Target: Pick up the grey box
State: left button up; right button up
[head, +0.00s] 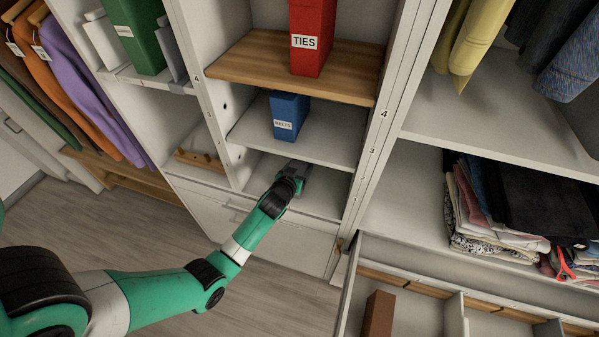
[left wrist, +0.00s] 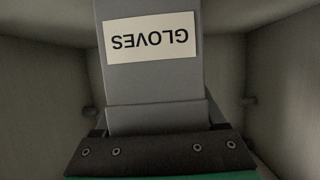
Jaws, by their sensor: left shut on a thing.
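The grey box (left wrist: 150,78) fills the middle of the left wrist view. Its white label reads GLOVES and appears upside down there. My left gripper (head: 297,171) reaches into the low cubby below the blue box and is shut on the grey box. In the left wrist view its dark fingers show on both sides of the box. In the head view the gripper and wrist hide most of the box. My right gripper is not in view.
A blue box (head: 288,116) stands on the shelf (head: 330,137) directly above. A red TIES box (head: 311,38) stands on the wooden shelf (head: 240,66) higher up. An open drawer (head: 350,290) juts out at lower right. Folded clothes (head: 490,215) lie on the right shelf.

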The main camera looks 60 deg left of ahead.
pick_arm(q)
jog(key=shift+r, duration=0.1)
jog(key=shift+s+d+r+p, duration=0.2)
jog(key=shift+r+p, duration=0.35)
notch_tip(320, 180, up, 6)
jog(key=p, duration=0.3)
jog(key=s+d+p, duration=0.2)
jog(key=s+d, duration=1.1)
jog(key=d, duration=0.1)
jog(key=shift+s, duration=0.35)
